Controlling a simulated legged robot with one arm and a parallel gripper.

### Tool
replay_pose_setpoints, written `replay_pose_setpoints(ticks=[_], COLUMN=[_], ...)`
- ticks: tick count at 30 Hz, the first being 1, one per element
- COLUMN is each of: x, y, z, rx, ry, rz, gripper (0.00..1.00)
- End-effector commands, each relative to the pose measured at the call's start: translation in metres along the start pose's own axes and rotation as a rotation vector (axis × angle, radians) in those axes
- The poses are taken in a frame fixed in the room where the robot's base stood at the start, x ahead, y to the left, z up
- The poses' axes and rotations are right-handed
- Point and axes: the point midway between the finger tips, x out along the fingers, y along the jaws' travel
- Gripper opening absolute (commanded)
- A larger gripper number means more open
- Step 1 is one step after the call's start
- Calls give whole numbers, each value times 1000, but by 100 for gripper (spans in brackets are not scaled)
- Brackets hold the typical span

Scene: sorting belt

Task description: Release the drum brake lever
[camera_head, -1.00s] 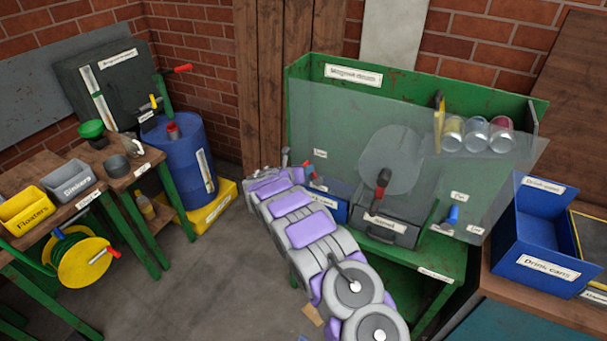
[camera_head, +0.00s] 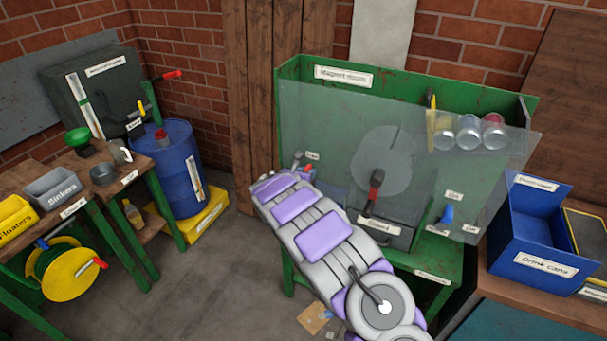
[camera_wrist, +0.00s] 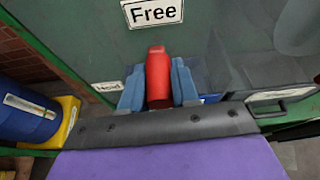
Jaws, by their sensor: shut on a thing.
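The brake lever's red handle (camera_wrist: 158,75) stands nearly upright in the wrist view, just below a "Free" label (camera_wrist: 153,11). A "Hold" label (camera_wrist: 106,87) sits lower left. My gripper (camera_wrist: 158,86) has its blue fingers on both sides of the red handle and is shut on it. A grey disc (camera_head: 372,160), seemingly the drum, shows behind the clear panel (camera_head: 320,130).
A crank with a red band (camera_head: 375,190) stands right of my arm. A blue knob (camera_head: 447,214) is farther right. A blue "Drink cans" bin (camera_head: 545,262) stands at the right. A blue barrel (camera_head: 172,172) and a hose reel (camera_head: 68,272) are left.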

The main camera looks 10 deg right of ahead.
Motion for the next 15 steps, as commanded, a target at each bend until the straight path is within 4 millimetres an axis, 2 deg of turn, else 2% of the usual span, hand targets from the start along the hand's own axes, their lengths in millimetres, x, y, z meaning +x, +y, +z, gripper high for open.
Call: replay_pose_setpoints(ticks=[11, 12, 15], x=[1, 1, 2], y=[-3, -3, -3], z=[3, 3, 2], rx=[2, 2, 2], ry=[-3, -4, -3], rz=[-5, -6, -5], gripper=[0, 33, 43])
